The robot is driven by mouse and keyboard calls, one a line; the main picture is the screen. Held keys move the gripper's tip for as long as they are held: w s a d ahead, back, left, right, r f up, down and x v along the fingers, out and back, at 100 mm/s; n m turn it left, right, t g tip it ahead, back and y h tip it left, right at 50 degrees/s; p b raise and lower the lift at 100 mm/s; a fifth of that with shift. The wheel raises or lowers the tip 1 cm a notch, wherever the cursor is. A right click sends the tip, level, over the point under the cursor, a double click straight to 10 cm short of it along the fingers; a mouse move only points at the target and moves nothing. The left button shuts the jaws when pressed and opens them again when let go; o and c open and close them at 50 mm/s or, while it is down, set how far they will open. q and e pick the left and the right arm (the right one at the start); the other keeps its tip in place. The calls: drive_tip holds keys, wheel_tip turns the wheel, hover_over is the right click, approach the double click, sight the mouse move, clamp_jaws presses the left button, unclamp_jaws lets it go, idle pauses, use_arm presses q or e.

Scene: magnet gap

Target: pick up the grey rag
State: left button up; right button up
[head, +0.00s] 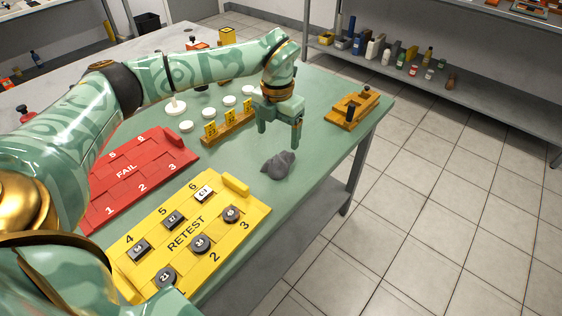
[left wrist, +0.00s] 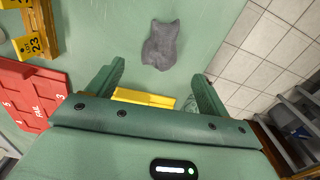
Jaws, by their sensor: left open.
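The grey rag (head: 278,164) lies crumpled on the green table, near its right edge. It also shows in the left wrist view (left wrist: 161,45), ahead of and between the fingers. My left gripper (head: 279,138) is open and empty, with its fingers pointing down just above and behind the rag in the head view. In the left wrist view the open left gripper (left wrist: 160,78) has nothing between its fingers, and the rag lies apart from them. My right gripper is not in view.
The yellow RETEST board (head: 205,262) with several dark and white pieces is in front of the rag. The red FAIL board (head: 118,182) is left. A rack with yellow tags (head: 228,128) and a wooden block (head: 352,108) stand behind. Bare table surrounds the rag.

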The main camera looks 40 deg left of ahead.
sight(278, 155)
use_arm(q)
wheel_tip(278, 155, down, 4)
drive_tip(key=shift+w+r+b, duration=0.1)
drive_tip(key=shift+b, duration=0.35)
drive_tip(key=shift+f, duration=0.35)
wheel_tip(278, 155, down, 5)
drive_tip(key=b, duration=0.3)
drive_tip(key=shift+d, duration=0.1)
drive_tip(key=shift+r, duration=0.15)
drive_tip(key=shift+c, duration=0.2)
drive_tip(key=c, duration=1)
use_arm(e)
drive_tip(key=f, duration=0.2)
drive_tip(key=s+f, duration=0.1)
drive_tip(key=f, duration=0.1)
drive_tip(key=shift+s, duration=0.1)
